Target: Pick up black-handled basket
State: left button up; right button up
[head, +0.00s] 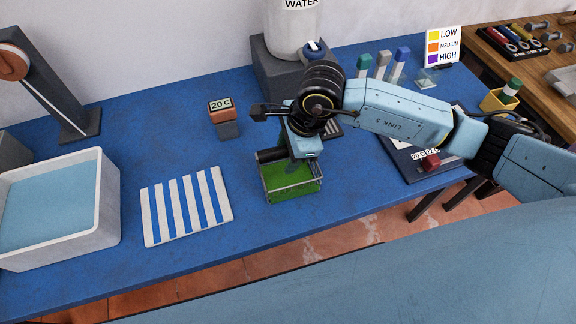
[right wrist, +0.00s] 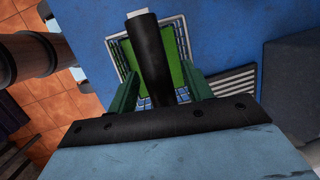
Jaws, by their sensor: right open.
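The basket (head: 291,192) stands on the blue table, with a green inside and thin grey sides. Its black handle (head: 270,155) is partly hidden by my right gripper. My right gripper (head: 300,162) points down over the basket. In the right wrist view, the basket (right wrist: 183,72) lies below the gripper, and its black handle (right wrist: 155,65) runs between the two green fingers (right wrist: 160,88). The fingers are open, with a gap on each side of the handle. My left gripper is not in view.
A striped white rack (head: 187,206) lies left of the basket, and a water-filled white tub (head: 108,205) stands farther left. A 20 C block (head: 226,129) stands behind. A grey stand (head: 275,75) with a water container (head: 290,30) is at the back. Blue table (head: 150,100) is clear between these.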

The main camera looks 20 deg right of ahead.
dwell(0.4)
grip_shut()
